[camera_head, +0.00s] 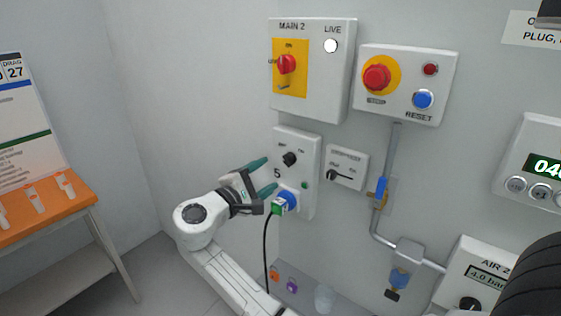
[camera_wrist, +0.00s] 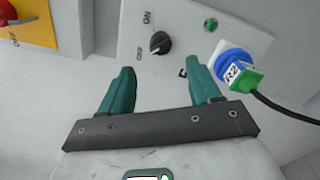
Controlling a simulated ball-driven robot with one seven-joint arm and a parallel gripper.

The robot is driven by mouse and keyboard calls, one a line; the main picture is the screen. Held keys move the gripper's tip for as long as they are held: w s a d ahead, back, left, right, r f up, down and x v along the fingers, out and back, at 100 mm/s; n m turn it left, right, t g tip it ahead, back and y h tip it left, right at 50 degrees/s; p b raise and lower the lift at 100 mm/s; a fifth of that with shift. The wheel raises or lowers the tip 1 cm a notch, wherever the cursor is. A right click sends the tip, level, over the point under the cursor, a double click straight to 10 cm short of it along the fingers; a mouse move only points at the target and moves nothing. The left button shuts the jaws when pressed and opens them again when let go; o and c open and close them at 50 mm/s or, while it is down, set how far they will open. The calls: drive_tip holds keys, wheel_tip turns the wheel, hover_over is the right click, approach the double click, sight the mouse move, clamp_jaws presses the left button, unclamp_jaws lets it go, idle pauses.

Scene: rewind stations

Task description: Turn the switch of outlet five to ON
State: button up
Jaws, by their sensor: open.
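The outlet five panel (camera_head: 311,150) is a pale box on the wall, marked 5. Its switch (camera_head: 290,159) is a black knob with OFF and ON labels; it also shows in the wrist view (camera_wrist: 159,43), where its white mark appears to point toward OFF. Below it, a blue socket (camera_head: 291,195) holds a green plug (camera_head: 278,208) with a black cable. The plug's tag reads R2 in the wrist view. A green lamp (camera_wrist: 210,25) is on the panel. My gripper (camera_head: 267,176) is open and empty, left of the panel, its teal fingers toward the switch, apart from it.
Above are the MAIN 2 box (camera_head: 338,70) with a red switch and a box (camera_head: 448,85) with a red button and RESET. A small dial box (camera_head: 347,167) and pipe are to the right. An orange-topped table (camera_head: 75,192) stands at left.

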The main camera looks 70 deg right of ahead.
sight(285, 162)
drive_tip(key=p+x, duration=0.1)
drive_tip(key=x, duration=0.7)
drive_tip(key=shift+d+p, duration=0.3)
drive_tip(key=c, duration=1)
drive_tip(key=shift+f, duration=0.1)
